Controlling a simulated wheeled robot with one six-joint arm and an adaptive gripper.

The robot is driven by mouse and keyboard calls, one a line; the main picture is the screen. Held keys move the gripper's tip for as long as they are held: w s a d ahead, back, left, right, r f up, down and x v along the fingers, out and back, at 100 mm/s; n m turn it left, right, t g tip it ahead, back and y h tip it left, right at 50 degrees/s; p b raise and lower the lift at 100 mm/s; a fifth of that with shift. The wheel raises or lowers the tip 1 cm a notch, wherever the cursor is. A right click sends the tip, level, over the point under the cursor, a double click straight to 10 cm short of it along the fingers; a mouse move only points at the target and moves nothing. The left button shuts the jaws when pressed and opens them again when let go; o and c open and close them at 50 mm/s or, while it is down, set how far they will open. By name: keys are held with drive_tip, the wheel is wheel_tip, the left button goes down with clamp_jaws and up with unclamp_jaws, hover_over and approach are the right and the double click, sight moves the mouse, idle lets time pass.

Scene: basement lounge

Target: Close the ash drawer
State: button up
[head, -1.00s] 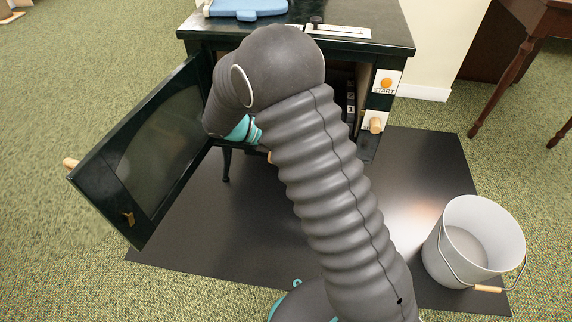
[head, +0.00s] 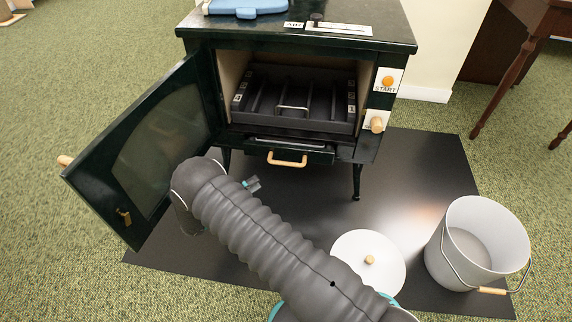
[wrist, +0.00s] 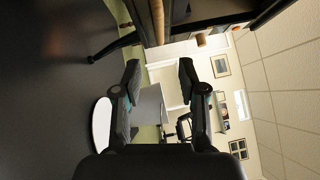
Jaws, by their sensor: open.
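The dark green stove (head: 300,37) stands on a black floor plate. Its ash drawer (head: 258,151) is the low front under the firebox, with a wooden bar handle (head: 287,161). The drawer front looks close to the stove body, with a narrow strip showing above it; I cannot tell exactly how far out it is. My gripper (head: 253,184) is low in front of the stove, below and left of the handle, apart from it and mostly hidden by my arm. In the wrist view my gripper (wrist: 159,76) is open, with nothing between its fingers.
The stove's glass door (head: 150,150) stands open at the left. A grate (head: 292,100) with a wire handle sits in the firebox. A white lid (head: 368,264) lies on the plate, beside a white bucket (head: 475,243). A wooden table (head: 535,45) stands at the right.

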sight(286, 162)
drive_tip(key=x, duration=1.3)
drive_tip(key=shift+w+d+r, duration=0.1)
drive_tip(key=shift+w+d, duration=0.1)
drive_tip(key=shift+d, duration=0.1)
drive_tip(key=shift+c, duration=0.2)
clamp_jaws()
